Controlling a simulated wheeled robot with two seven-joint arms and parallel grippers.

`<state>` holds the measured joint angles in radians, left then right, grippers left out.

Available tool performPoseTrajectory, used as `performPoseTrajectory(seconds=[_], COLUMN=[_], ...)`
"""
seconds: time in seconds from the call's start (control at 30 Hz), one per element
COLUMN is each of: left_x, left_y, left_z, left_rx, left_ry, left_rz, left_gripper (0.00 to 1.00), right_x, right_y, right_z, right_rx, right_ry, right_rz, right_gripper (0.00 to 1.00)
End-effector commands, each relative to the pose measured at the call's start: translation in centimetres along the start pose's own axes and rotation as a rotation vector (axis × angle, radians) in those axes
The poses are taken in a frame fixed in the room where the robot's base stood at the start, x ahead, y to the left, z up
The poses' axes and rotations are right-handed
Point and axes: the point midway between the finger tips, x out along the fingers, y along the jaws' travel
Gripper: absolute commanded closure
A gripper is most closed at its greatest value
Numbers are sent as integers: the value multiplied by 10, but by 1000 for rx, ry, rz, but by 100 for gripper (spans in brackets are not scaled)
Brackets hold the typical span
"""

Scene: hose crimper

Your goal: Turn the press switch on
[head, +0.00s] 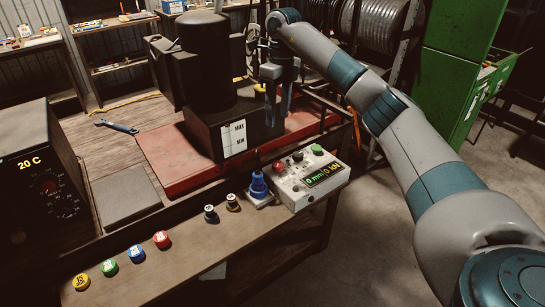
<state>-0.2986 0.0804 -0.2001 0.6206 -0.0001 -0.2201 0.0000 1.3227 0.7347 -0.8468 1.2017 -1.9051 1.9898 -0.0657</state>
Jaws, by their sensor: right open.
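The press control box (308,180) is a pale box at the front edge of the bench. I cannot tell which control is the switch. The dark press (205,95) with a MAX/MIN gauge stands behind it on a red base. My right gripper (271,112) is open and points down beside the press, behind and above the control box, apart from its controls. My left gripper is not in view.
A blue fitting (258,187) stands left of the control box. Several coloured caps, including a red one (161,239), line the front ledge. A dark unit marked "20 C" (38,180) is at left. A wrench (116,127) lies on the bench. A green cabinet (463,75) stands at right.

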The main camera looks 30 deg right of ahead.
Motion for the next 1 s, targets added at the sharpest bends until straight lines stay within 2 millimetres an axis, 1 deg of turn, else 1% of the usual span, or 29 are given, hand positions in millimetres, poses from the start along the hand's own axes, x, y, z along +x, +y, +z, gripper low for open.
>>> performPoseTrajectory(seconds=[0.03,0.13,0.43,0.57,0.77,0.87,1.0], left_x=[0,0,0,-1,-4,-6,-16], left_y=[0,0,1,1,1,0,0], left_z=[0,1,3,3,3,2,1], left_rx=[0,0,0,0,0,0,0], left_ry=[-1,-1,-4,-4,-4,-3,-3], left_rz=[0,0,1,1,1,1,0], left_gripper=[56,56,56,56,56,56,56], right_x=[-4,-6,-5,-1,14,25,46], right_y=[-4,-6,-5,-5,-5,-5,-5], right_z=[-4,-6,-6,-6,-6,-6,-7], right_rx=[8,13,11,10,9,10,11], right_ry=[11,20,18,18,19,19,21], right_rz=[-10,-16,-13,-13,-12,-11,-11], right_gripper=[52,52,52,52,52,52,52])
